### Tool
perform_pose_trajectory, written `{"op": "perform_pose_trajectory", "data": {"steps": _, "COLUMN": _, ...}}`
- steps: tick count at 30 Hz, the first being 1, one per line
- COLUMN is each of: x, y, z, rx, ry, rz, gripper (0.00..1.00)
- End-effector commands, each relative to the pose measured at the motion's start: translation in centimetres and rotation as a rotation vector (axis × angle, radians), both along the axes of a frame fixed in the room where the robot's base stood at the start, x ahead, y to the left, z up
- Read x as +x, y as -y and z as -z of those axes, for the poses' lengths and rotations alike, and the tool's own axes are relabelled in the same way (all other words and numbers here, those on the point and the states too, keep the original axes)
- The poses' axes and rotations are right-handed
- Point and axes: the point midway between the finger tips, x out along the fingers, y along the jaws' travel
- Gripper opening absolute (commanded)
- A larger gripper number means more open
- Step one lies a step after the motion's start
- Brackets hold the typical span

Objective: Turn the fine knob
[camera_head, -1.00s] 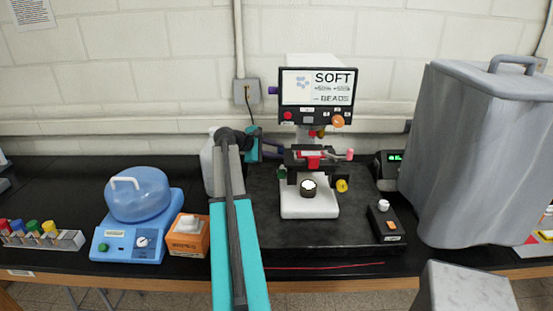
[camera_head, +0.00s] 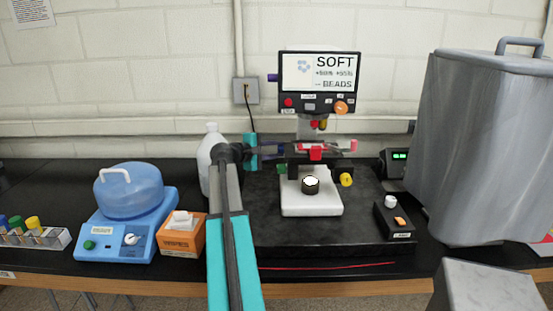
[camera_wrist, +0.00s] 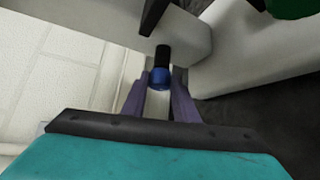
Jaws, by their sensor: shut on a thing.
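A blue knob (camera_wrist: 160,78) on a black shaft sticks out of the pale microscope body in the wrist view. My gripper (camera_wrist: 159,98) has its two purple-grey fingers on either side of this knob and is shut on it. I cannot read a label that tells whether it is the fine knob. The microscope screen (camera_head: 318,76) reads "SOFT" and "BEADS". A yellow knob (camera_head: 346,180) sits at the stage's right.
A white bottle (camera_head: 208,155) stands just behind and left of my arm. An orange box (camera_head: 180,240) and a blue machine (camera_head: 125,240) are at left. A small black control box (camera_head: 394,220) and a large grey covered shape (camera_head: 480,150) stand at right.

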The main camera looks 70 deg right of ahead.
Motion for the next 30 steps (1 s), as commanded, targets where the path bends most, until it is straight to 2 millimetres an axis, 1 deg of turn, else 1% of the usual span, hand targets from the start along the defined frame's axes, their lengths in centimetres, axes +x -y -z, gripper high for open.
{"op": "perform_pose_trajectory", "data": {"steps": 1, "x": -0.25, "y": -0.18, "z": 1.24, "rx": -0.006, "ry": 0.010, "rz": 0.007, "gripper": 0.04}}
{"op": "perform_pose_trajectory", "data": {"steps": 18, "x": -0.30, "y": -0.16, "z": 1.37, "rx": -0.194, "ry": 0.082, "rz": 0.008, "gripper": 0.04}}
{"op": "perform_pose_trajectory", "data": {"steps": 30, "x": -0.32, "y": -0.13, "z": 0.98, "rx": -0.254, "ry": 0.105, "rz": 0.008, "gripper": 0.04}}
